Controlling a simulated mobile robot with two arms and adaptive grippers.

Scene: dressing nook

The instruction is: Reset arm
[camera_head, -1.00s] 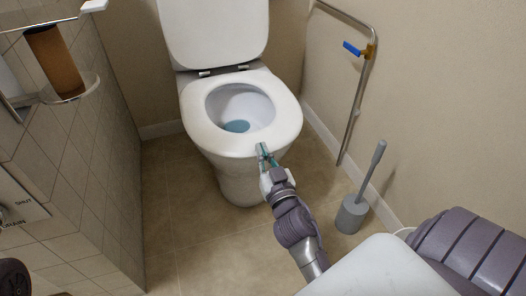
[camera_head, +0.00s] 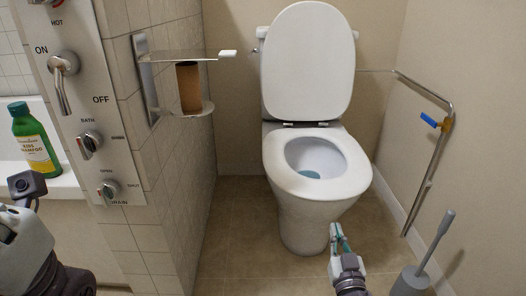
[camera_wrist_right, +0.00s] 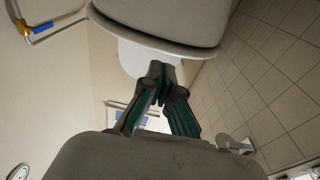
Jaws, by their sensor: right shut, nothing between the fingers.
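My right gripper (camera_head: 338,240) is in front of the toilet, low at the bottom middle of the head view. It is shut and empty, its green-lined fingers together, and it also shows in the right wrist view (camera_wrist_right: 158,72). The white toilet (camera_head: 318,175) stands with its lid up and seat down; its underside and bowl fill the top of the wrist view (camera_wrist_right: 150,50). Part of my left arm shows at the lower left of the head view, but its fingers are not in view.
A toilet brush in a grey holder (camera_head: 411,283) stands at lower right. At left are a tiled partition (camera_head: 175,190), a paper holder with a brown roll (camera_head: 189,88) and a green bottle (camera_head: 34,140).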

